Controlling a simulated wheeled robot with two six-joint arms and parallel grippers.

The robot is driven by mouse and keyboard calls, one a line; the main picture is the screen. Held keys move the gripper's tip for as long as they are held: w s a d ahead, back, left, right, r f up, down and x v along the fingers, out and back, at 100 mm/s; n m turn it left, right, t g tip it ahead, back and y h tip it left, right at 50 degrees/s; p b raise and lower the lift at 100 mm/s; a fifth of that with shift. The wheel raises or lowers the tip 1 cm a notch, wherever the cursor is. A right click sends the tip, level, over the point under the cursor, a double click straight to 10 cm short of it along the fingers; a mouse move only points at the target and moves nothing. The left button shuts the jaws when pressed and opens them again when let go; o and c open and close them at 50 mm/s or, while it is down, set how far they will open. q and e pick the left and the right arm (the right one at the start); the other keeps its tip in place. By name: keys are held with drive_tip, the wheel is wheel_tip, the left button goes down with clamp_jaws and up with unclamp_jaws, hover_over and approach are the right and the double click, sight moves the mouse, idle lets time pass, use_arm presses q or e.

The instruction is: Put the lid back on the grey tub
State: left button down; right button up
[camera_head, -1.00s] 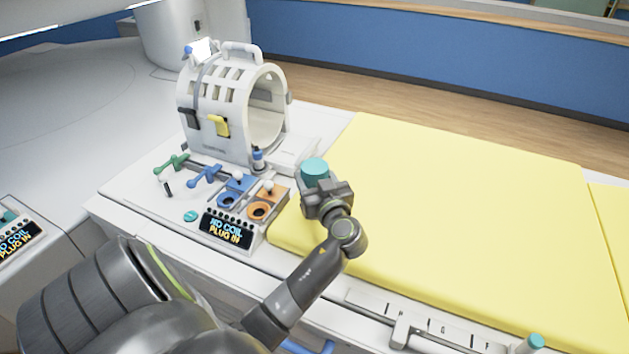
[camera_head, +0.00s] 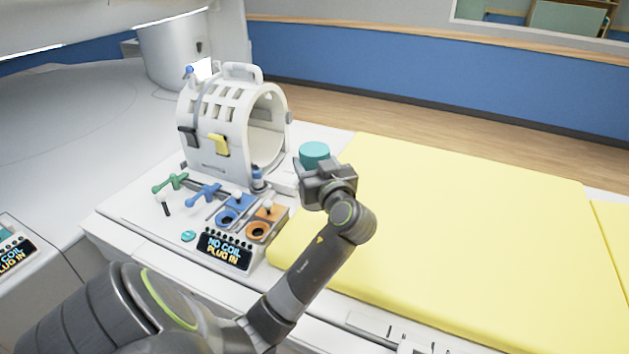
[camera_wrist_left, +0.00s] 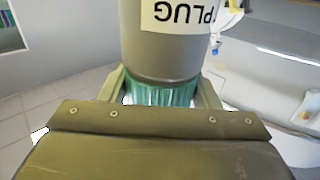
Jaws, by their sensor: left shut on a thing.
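The teal lid (camera_head: 314,149) shows as a round top just beyond my left gripper (camera_head: 311,167) in the head view. In the left wrist view the ribbed teal lid (camera_wrist_left: 160,94) sits between the fingers of my left gripper (camera_wrist_left: 160,88), which is shut on it. The grey tub (camera_wrist_left: 172,57), with a pale label whose letters appear upside down, meets the lid's edge in that view. I cannot tell whether the lid is fully seated. In the head view the tub's body is hidden behind my gripper. My right gripper is not in view.
A white slotted coil (camera_head: 232,125) stands on the bed's left end. In front are green (camera_head: 171,182) and blue (camera_head: 203,194) handles, blue and orange sockets and a "NO COIL PLUG IN" panel (camera_head: 226,250). The yellow mattress (camera_head: 450,230) to the right is clear.

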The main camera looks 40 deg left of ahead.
use_arm(q)
drive_tip(key=shift+r, duration=0.45)
idle(0.3)
drive_tip(key=shift+w+d+f+m+t, duration=0.15)
drive_tip(key=shift+d+f+m+t, duration=0.15)
drive_tip(key=shift+d+f+t, duration=0.1)
drive_tip(key=w+d+f+m+t+h, duration=0.2)
drive_tip(key=d+m+t+h, duration=0.45)
drive_tip(key=d, duration=0.45)
drive_tip(key=s+d+r+m+t+h, duration=0.1)
drive_tip(key=d+r+m+h, duration=0.1)
drive_tip(key=d, duration=0.4)
drive_tip(key=s+d+r+m+t+h, duration=0.1)
drive_tip(key=d+r+m+h, duration=0.2)
drive_tip(key=d+h, duration=0.3)
drive_tip(key=shift+s+r+h, duration=0.35)
drive_tip(key=shift+r+h, duration=0.15)
drive_tip(key=shift+h, duration=0.25)
drive_tip(key=shift+d+m+t, duration=0.1)
drive_tip(key=shift+m+t, duration=0.15)
